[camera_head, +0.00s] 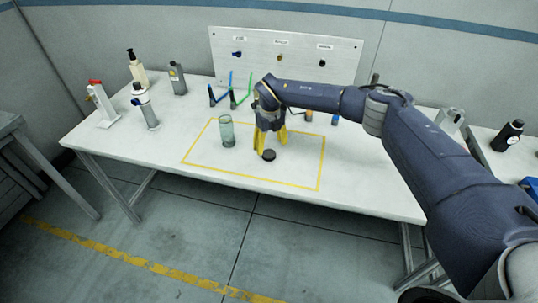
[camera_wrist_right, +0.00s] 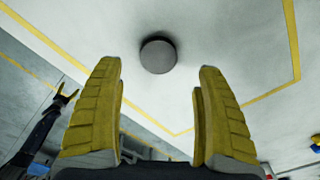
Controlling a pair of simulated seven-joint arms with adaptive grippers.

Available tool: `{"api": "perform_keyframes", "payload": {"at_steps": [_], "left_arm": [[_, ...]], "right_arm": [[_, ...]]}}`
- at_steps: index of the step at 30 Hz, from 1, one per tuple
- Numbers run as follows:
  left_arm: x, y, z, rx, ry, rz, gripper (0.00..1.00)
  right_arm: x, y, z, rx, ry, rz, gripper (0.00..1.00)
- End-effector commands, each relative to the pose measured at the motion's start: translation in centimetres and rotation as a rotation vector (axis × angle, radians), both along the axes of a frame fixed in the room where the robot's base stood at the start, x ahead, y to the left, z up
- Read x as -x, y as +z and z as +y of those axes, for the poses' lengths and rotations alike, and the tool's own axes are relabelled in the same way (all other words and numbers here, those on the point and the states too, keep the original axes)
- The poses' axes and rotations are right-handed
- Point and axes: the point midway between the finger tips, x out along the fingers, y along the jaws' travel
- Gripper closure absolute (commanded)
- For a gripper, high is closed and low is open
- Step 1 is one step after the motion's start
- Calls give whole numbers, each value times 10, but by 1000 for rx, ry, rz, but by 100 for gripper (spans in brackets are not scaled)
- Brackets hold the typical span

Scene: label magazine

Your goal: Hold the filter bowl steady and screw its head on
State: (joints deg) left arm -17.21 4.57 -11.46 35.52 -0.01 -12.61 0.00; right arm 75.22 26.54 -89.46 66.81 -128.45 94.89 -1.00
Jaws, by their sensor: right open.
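The filter bowl, a clear greenish cylinder (camera_head: 227,131), stands upright on the table inside the yellow outline. A small dark round disc, apparently the head (camera_head: 269,156), lies flat to its right; it also shows in the right wrist view (camera_wrist_right: 158,56). My right gripper (camera_head: 269,143) is open, fingers pointing down, just behind the disc in the head view. In the wrist view the disc sits beyond the spread fingertips, with nothing between them. My left gripper (camera_wrist_right: 65,96) shows small at the left of the wrist view, its yellow fingers apart and empty. It is outside the head view.
A white board (camera_head: 285,50) with small labelled parts stands at the back. Bottles (camera_head: 177,78) and a red-topped white stand (camera_head: 101,103) are at the left of the white table (camera_head: 170,170). Blue and green upright holders (camera_head: 232,97) stand behind the bowl. The outline's front is mostly clear.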

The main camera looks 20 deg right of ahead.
Motion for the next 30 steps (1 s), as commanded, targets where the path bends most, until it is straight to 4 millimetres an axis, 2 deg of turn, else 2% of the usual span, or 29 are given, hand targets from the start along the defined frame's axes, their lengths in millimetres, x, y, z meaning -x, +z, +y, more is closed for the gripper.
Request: {"api": "perform_keyframes", "payload": {"at_steps": [15,29,30], "left_arm": [[0,0,0,0,0,0,25],[0,0,0,0,0,0,25],[0,0,0,0,0,0,25]], "right_arm": [[-4,-48,4,-1,-1,0,27],[-4,-52,4,0,0,0,26],[-4,-52,4,0,0,0,31]]}}
